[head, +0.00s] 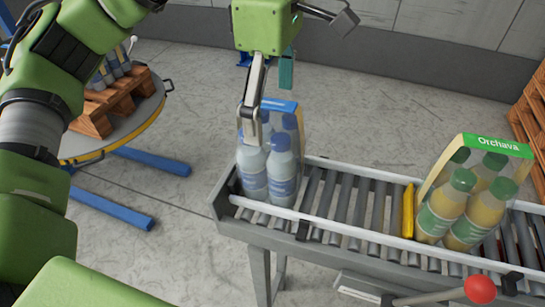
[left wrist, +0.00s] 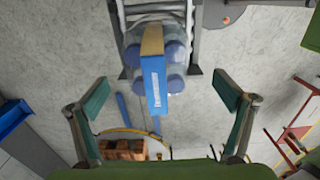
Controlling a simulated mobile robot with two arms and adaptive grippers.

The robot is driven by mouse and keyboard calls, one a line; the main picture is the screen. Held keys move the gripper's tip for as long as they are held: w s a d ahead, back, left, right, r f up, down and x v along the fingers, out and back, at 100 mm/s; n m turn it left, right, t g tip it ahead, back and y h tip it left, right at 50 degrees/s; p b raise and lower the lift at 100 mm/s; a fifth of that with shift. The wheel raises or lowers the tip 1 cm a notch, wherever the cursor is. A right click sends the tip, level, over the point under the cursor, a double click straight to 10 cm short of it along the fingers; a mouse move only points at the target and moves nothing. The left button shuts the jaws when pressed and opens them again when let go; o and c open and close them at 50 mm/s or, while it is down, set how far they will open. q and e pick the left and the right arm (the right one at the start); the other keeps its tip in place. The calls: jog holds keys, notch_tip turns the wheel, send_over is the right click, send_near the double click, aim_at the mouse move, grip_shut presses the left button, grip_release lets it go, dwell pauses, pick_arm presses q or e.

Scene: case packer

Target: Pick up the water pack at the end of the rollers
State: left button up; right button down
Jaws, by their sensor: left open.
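The water pack (head: 268,175) stands upright at the left end of the rollers. It has clear bottles with blue caps and a blue carry strip over the top. My left gripper (head: 268,112) is above and in front of it, open, with one finger overlapping the pack in the head view. In the left wrist view, the open fingers (left wrist: 162,88) are spread wide on either side of the pack's blue strip (left wrist: 155,85), apart from it. Contact cannot be told in the head view. My right gripper is not in view.
A juice pack labelled Orchava (head: 465,200) stands farther right on the roller conveyor (head: 345,205), behind a yellow stop (head: 408,211). A red-knobbed lever (head: 480,289) is at front right. A round turntable (head: 135,125) bears a wooden pallet at left. Open floor lies between.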

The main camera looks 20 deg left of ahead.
aim_at(273, 123)
pick_arm(q)
jog(key=f, duration=0.1)
jog(key=f+p, duration=0.1)
jog(key=f, duration=0.2)
jog(key=shift+w+p, duration=0.3)
jog(key=shift+p, duration=0.1)
jog(key=shift+f, duration=0.5)
jog(key=shift+s, duration=0.1)
jog(key=c, duration=1.6)
jog(key=shift+r, duration=0.1)
jog(key=shift+c, duration=0.2)
